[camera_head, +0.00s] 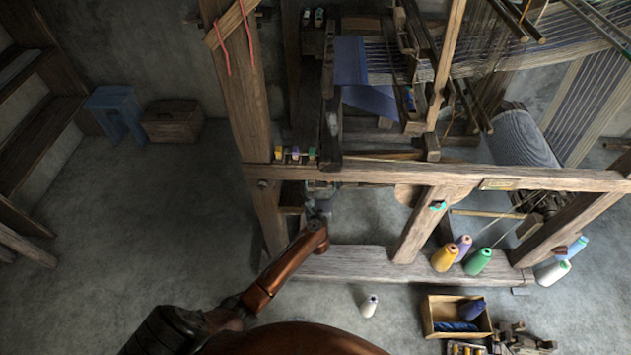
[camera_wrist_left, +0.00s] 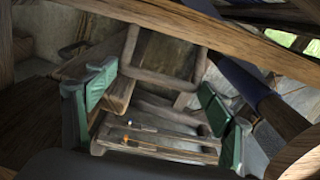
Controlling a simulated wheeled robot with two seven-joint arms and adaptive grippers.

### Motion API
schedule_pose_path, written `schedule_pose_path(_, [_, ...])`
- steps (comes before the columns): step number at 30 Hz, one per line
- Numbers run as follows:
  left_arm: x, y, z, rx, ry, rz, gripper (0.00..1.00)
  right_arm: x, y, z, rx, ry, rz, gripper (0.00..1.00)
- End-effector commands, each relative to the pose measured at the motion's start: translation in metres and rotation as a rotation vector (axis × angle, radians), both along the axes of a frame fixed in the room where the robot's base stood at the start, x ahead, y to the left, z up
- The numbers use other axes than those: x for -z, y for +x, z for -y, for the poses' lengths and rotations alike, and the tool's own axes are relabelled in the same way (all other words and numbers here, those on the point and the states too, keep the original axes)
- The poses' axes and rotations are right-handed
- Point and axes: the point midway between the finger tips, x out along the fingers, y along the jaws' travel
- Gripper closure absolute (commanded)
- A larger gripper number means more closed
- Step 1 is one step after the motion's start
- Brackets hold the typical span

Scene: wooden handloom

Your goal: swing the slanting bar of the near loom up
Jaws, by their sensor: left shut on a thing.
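The near loom's wooden frame (camera_head: 400,176) fills the middle and right of the head view. My left gripper (camera_head: 318,205) reaches in below its front rail, right of the thick left post (camera_head: 262,130). In the left wrist view the green-padded fingers (camera_wrist_left: 158,104) stand wide apart, shut on a wooden part of the loom (camera_wrist_left: 155,143) between them. The exact contact is partly hidden, and I cannot tell whether this part is the slanting bar. A slanting wooden brace (camera_head: 425,222) stands farther right, apart from my gripper. My right gripper is not in view.
Yarn cones (camera_head: 445,257) stand on the loom's low floor beam (camera_head: 350,264). A white cone (camera_head: 369,306) and an open wooden box (camera_head: 457,302) are on the floor in front. A blue stool (camera_head: 112,105) and a crate (camera_head: 173,120) stand back left.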

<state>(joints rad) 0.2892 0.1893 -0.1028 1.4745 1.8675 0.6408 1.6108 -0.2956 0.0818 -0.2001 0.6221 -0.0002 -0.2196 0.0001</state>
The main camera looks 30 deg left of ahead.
Motion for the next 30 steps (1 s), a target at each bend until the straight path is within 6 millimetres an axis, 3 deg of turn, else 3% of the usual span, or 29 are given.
schedule_pose_path(7, [-0.004, 0.001, 0.0, 0.001, -0.009, 0.011, 0.69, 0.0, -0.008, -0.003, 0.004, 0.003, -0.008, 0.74])
schedule_pose_path(8, [-0.004, 0.001, 0.0, 0.001, -0.009, 0.011, 0.24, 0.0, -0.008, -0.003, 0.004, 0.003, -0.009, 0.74])
schedule_pose_path(14, [-0.003, 0.001, 0.0, 0.0, -0.006, 0.008, 0.1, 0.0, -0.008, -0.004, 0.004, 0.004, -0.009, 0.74])
schedule_pose_path(25, [-0.001, -0.002, 0.001, 0.001, -0.005, 0.005, 0.08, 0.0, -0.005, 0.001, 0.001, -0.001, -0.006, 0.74])
schedule_pose_path(30, [0.0, -0.022, 0.011, 0.0, -0.007, 0.004, 0.08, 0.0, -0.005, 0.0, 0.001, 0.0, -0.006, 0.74])
